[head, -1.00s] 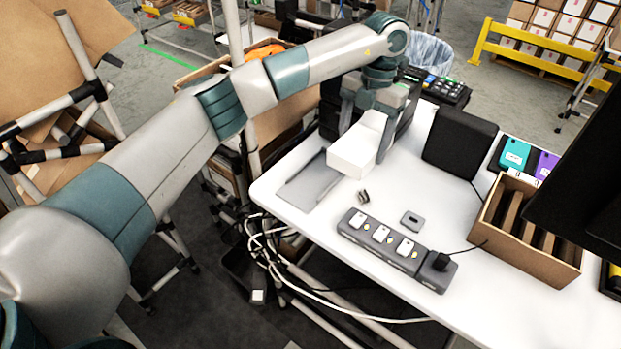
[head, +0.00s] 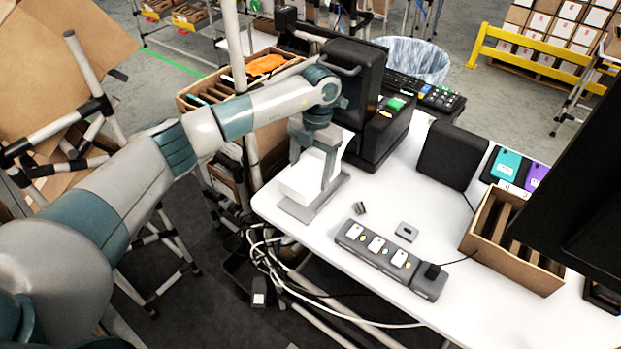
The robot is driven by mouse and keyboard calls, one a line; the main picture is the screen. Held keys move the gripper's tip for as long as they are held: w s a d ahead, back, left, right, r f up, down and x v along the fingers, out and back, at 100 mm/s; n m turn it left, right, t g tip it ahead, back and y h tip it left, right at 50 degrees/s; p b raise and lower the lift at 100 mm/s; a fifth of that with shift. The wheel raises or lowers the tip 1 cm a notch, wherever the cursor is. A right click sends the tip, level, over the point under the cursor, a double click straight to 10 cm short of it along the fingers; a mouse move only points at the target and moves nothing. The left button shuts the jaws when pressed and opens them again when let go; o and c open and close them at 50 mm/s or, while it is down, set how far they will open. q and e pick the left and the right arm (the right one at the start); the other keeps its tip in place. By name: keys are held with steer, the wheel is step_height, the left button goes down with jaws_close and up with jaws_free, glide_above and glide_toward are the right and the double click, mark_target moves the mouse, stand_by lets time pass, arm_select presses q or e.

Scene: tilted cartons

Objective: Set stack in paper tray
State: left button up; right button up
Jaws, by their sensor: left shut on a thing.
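A white paper stack (head: 306,182) is held by my left gripper (head: 313,160), which is shut on it from above. The stack is over the flat grey paper tray (head: 326,199) at the table's left end. The stack covers most of the tray, and only the tray's right and front edges show. I cannot tell whether the stack touches the tray floor. My right gripper is not in view.
The white table (head: 400,201) also bears a grey power strip (head: 388,257), a black printer-like device (head: 372,130), a black box-shaped thing (head: 451,154) and a cardboard box with dividers (head: 512,255). A dark screen (head: 570,190) blocks the right side.

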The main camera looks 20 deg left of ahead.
mark_target(310, 179)
arm_select(q)
steer(key=shift+d+f+p, duration=0.1)
steer(key=shift+f+p, duration=0.35)
step_height(310, 179, down, 2)
steer(key=shift+f+p, duration=0.1)
steer(key=shift+p, duration=0.45)
steer(key=shift+f, duration=0.4)
steer(key=shift+f, duration=0.1)
steer(key=shift+f+b, duration=0.3)
steer(key=shift+b, duration=0.1)
steer(key=shift+s+f, duration=0.1)
steer(key=shift+f, duration=0.15)
